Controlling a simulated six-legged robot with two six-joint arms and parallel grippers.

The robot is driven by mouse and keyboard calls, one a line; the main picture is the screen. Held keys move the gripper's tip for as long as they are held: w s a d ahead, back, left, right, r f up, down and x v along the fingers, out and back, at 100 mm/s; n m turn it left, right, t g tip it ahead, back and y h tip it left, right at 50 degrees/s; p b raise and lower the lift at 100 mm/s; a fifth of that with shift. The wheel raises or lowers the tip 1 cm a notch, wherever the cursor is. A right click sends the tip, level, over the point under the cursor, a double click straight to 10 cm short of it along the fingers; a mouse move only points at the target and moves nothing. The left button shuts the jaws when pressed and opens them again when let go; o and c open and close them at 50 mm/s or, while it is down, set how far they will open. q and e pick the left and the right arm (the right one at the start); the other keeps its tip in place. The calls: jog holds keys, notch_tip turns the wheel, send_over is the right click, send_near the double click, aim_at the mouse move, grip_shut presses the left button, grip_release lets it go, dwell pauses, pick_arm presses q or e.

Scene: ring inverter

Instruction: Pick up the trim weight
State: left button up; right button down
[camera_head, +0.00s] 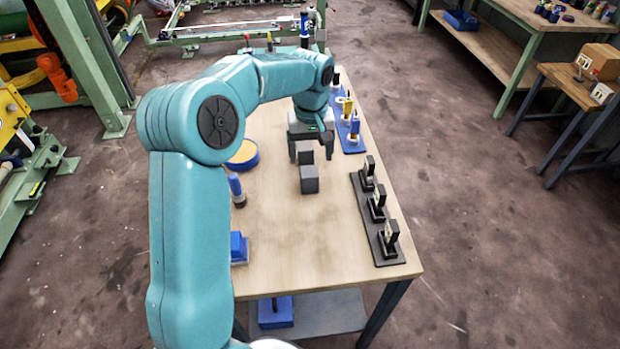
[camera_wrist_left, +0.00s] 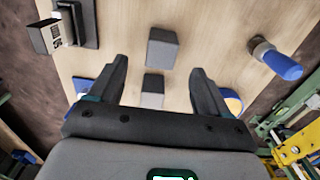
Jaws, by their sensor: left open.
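Two small grey blocks stand on the wooden table, a nearer one (camera_head: 309,181) and a farther one (camera_head: 305,153); I cannot tell which is the trim weight. My left gripper (camera_head: 310,157) is open and empty, pointing down at the blocks. In the left wrist view the gripper (camera_wrist_left: 159,70) has its fingers spread. One grey block (camera_wrist_left: 152,91) shows between the fingers and the other (camera_wrist_left: 162,48) lies beyond the fingertips. Neither block is gripped. My right gripper is not in view.
A dark rack with several upright black pieces (camera_head: 379,219) lies along the table's right edge. A blue rack (camera_head: 349,140) with several tools is behind it. A yellow and blue round container (camera_head: 243,155), a blue-topped handle (camera_head: 236,187) and a blue block (camera_head: 238,247) are at left. The table's front is clear.

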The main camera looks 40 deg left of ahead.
aim_at(309, 172)
pick_arm(q)
notch_tip(309, 172, down, 5)
jog(key=shift+a+r, duration=0.1)
jog(key=shift+a, duration=0.05)
jog(key=shift+w+f, duration=0.1)
jog(key=shift+f, duration=0.45)
jog(key=f, duration=0.2)
jog(key=f+p, duration=0.1)
jog(key=f, duration=0.1)
jog(key=shift+a+f, duration=0.2)
jog(key=shift+f, duration=0.15)
jog(key=shift+d+r, duration=0.1)
jog(key=shift+s+r, duration=0.1)
jog(key=shift+s, duration=0.1)
jog(key=shift+c, duration=0.9)
jog(key=shift+w, duration=0.15)
grip_shut()
